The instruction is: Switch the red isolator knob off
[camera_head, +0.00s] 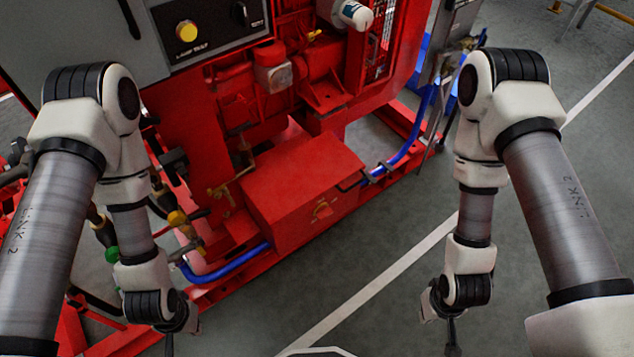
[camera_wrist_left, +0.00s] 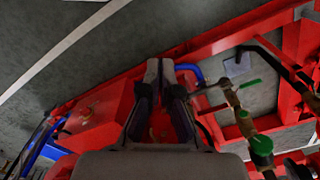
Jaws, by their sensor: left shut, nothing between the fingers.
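My left gripper (camera_wrist_left: 160,70) is shut and empty, apart from the knob. In the head view it is mostly hidden at the bottom edge, left of and below the box. My right gripper (camera_head: 450,346) hangs at the bottom edge, mostly cut off.
A blue hose (camera_head: 228,268) runs along the red base frame. Brass valves, one with a green handle (camera_wrist_left: 262,145), stand left of the box in the head view. A grey panel with a yellow button (camera_head: 187,31) is above. The grey floor (camera_head: 400,300) in front is clear.

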